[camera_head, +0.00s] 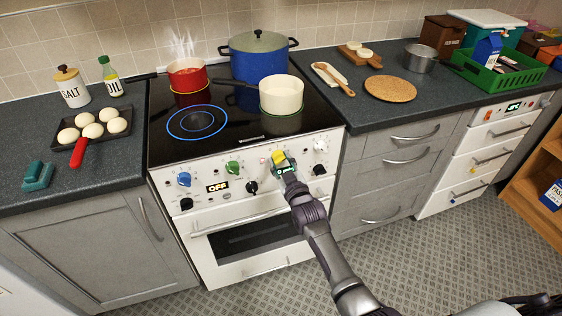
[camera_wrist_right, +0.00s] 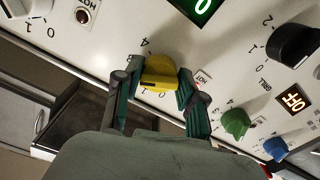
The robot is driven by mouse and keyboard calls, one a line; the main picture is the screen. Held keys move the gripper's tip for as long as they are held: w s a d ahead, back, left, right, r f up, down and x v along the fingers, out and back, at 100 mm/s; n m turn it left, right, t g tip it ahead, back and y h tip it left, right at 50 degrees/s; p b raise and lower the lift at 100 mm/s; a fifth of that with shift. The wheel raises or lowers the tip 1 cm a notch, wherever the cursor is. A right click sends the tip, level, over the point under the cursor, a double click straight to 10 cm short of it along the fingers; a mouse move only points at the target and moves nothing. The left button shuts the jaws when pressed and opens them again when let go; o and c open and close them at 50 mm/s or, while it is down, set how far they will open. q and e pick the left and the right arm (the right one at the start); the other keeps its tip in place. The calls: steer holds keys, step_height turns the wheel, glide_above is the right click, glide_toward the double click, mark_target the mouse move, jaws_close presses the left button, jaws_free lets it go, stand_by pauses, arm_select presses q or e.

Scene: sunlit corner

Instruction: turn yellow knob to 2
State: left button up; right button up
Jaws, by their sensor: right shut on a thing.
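The yellow knob (camera_head: 278,156) is on the white stove front, right of the green knob (camera_head: 233,168). In the right wrist view the yellow knob (camera_wrist_right: 159,73) sits between the two fingers of my right gripper (camera_wrist_right: 155,84). My right gripper (camera_head: 284,168) is shut on it, one finger on each side. A printed 4 shows beside the knob in the wrist view; its other marks are mostly hidden by the fingers, and I cannot tell exactly which number it points to. My left gripper is not in view.
A blue knob (camera_head: 184,179), black knobs (camera_head: 252,187) and a white knob (camera_head: 320,145) are on the same panel. An OFF display (camera_head: 217,187) is lit. A red pot (camera_head: 187,75), blue pot (camera_head: 258,58) and cream pan (camera_head: 281,95) stand on the hob. The floor in front is clear.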

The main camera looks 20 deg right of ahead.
steer(key=shift+n, duration=2.1)
steer(key=o, duration=1.1)
steer(key=shift+o, duration=0.2)
steer(key=shift+s, duration=0.15)
steer(key=s, duration=1.1)
steer(key=shift+s+d, duration=0.2)
steer(key=shift+s, duration=0.2)
